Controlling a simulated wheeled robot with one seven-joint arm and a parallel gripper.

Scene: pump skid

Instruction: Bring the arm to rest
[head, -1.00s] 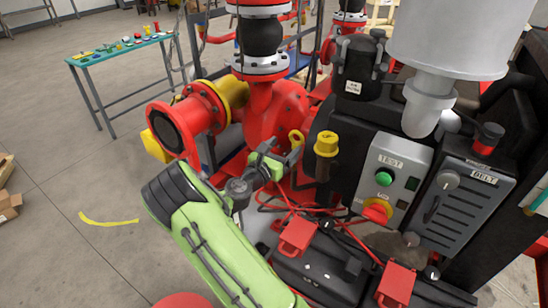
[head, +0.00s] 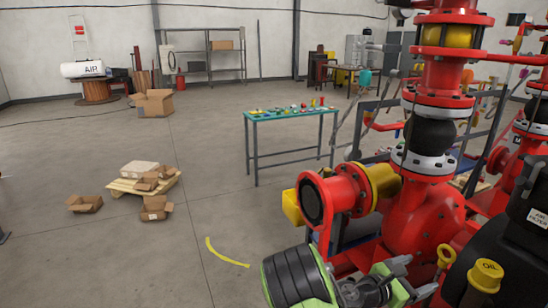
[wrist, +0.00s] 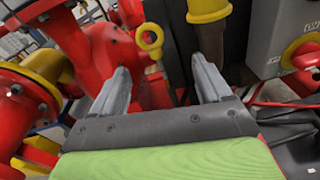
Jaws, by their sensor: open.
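My gripper (wrist: 160,85) is open in the wrist view, its two grey fingers apart with nothing between them. Past the fingers are a yellow ring handle (wrist: 150,38) and a yellow cap on a dark neck (wrist: 208,10). In the head view my green arm and gripper (head: 397,270) show at the bottom edge, in front of the red pump (head: 425,215). The ring handle (head: 446,256) and the yellow oil cap (head: 486,275) stand just right of the gripper there. Most of the arm is below the picture.
A red flanged pipe end (head: 335,200) with a yellow collar juts out left of the pump. A teal-topped table (head: 290,114) with small items stands behind. Boxes and a pallet (head: 145,185) lie on the floor at left. The floor between is open.

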